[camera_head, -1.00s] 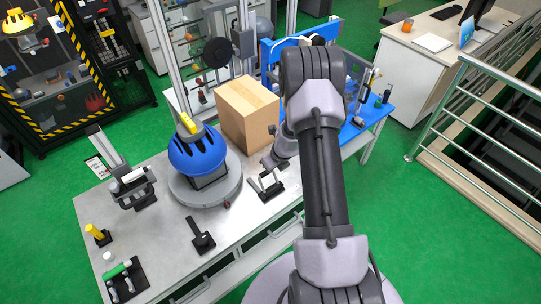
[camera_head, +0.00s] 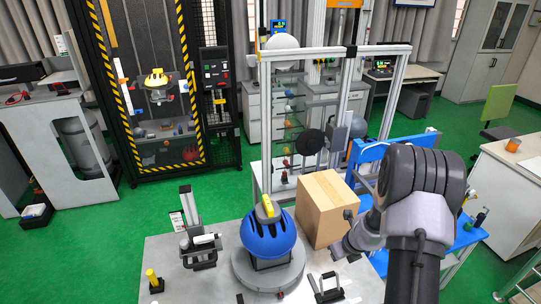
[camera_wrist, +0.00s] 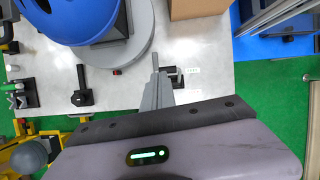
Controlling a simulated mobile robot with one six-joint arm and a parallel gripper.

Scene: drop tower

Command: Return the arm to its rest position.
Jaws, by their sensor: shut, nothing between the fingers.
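My arm stretches over the right part of the metal workbench (camera_head: 215,285) in the head view, bent at its dark joint. My gripper (camera_head: 338,252) is just in front of the cardboard box (camera_head: 328,208), above the bench. In the wrist view my gripper (camera_wrist: 157,72) is shut, its narrow grey fingers together with nothing held. Below it a small black holder with a pale part (camera_wrist: 174,78) lies on the bench; I cannot tell the exact gap.
A blue helmet (camera_head: 268,238) sits on a round grey turntable (camera_head: 262,278) left of my gripper. A clamp stand (camera_head: 197,243) and a yellow-handled tool (camera_head: 152,278) are further left. A blue table (camera_head: 466,236) stands at right. Green floor (camera_head: 85,265) is free at left.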

